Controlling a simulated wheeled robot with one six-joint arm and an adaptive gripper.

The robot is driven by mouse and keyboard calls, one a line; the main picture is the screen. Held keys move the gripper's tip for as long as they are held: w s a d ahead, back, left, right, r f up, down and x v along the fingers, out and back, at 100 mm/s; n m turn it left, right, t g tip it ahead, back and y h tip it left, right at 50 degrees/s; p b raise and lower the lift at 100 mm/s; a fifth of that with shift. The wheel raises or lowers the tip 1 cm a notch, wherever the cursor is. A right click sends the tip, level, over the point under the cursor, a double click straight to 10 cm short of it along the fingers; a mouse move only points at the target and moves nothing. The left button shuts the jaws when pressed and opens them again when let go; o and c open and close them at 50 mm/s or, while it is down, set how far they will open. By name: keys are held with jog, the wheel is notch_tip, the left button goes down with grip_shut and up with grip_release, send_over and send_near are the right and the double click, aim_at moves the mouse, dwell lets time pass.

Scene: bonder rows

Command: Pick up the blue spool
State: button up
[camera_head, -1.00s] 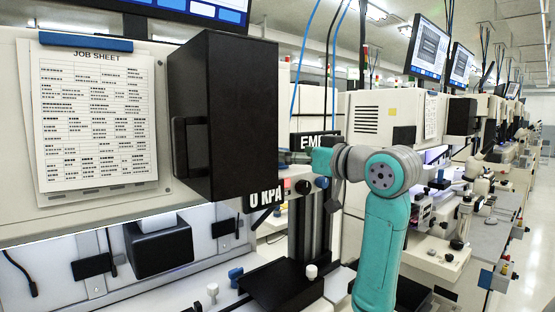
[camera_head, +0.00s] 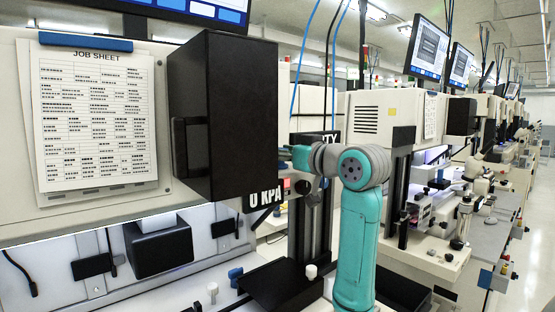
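A small blue object (camera_head: 235,274), which looks like the blue spool, stands on the white bench at the lower centre-left of the head view. A white spool-like piece (camera_head: 212,291) stands just to its left and nearer. My teal and grey arm rises at the right of centre, and its forward links reach left toward the edge of the black box. My gripper does not show; the far end of the arm is hidden at the black box. No contact with the blue object is visible.
A large black box (camera_head: 240,115) juts from the machine beside the job sheet (camera_head: 97,125). A black tray (camera_head: 280,286) lies right of the blue object, with another white piece (camera_head: 311,271) by it. Dark upright posts stand behind. An aisle runs along the right.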

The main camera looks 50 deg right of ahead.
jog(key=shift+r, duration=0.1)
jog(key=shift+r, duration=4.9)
